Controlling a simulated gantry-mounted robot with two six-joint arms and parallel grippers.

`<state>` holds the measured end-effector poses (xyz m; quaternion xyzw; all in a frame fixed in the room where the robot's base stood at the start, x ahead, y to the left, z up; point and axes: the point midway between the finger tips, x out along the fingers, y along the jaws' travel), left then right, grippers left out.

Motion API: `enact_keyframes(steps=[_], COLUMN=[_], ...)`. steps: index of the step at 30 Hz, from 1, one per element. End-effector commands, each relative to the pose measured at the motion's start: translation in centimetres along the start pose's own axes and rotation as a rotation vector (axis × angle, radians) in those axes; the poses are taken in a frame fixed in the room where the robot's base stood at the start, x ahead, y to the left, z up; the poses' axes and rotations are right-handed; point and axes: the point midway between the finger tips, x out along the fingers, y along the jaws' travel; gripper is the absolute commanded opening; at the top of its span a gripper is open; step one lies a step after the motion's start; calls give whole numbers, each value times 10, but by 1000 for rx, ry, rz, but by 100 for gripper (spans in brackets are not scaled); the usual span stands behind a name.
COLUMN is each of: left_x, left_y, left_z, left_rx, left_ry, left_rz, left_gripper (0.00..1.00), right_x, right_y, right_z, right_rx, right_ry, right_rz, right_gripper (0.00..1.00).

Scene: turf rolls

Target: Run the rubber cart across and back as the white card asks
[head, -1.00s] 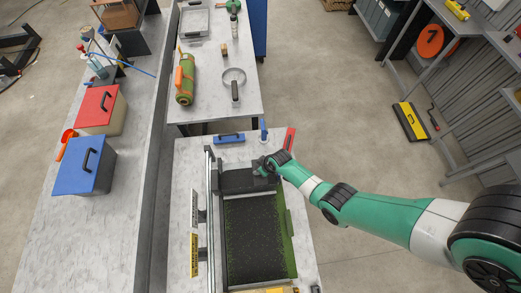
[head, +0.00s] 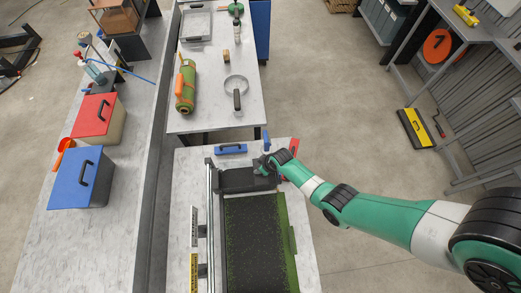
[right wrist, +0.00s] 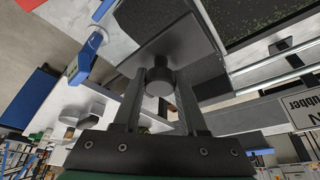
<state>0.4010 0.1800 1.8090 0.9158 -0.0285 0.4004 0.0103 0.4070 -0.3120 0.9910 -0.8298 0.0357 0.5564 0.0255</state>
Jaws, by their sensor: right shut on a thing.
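The dark rubber cart (head: 240,181) sits at the far end of the black turf strip (head: 255,245) on the near table in the head view. My right gripper (head: 263,166) is at the cart's right side. In the right wrist view its fingers (right wrist: 158,100) are closed on a dark round knob (right wrist: 159,76) of the cart. The white card (head: 194,226) stands by the rail on the left; in the right wrist view only part of its lettering (right wrist: 301,108), "ubber", shows. My left gripper is out of view.
A metal rail (head: 211,230) runs along the strip's left side. A yellow-black label (head: 194,274) is below the white card. The far table (head: 208,115) holds tools.

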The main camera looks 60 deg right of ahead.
Motion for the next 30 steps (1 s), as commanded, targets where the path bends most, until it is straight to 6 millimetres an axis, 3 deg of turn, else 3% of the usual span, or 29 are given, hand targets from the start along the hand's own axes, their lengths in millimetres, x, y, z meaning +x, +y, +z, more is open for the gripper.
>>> enact_keyframes(steps=[2,3,8,19,29,30], left_x=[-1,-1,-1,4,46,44], left_y=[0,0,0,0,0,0], left_z=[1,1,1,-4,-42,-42], left_rx=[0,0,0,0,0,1], left_ry=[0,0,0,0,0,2], left_rz=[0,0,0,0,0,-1], left_gripper=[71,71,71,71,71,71], right_x=[1,1,1,-6,-59,-58], right_y=[2,2,2,0,-6,-11], right_z=[0,0,0,-2,-20,-22], right_rx=[2,2,2,0,-14,-26], right_ry=[5,5,4,2,2,3], right_rz=[5,5,4,2,-4,-9], right_gripper=[0,43,71,71,71,71])
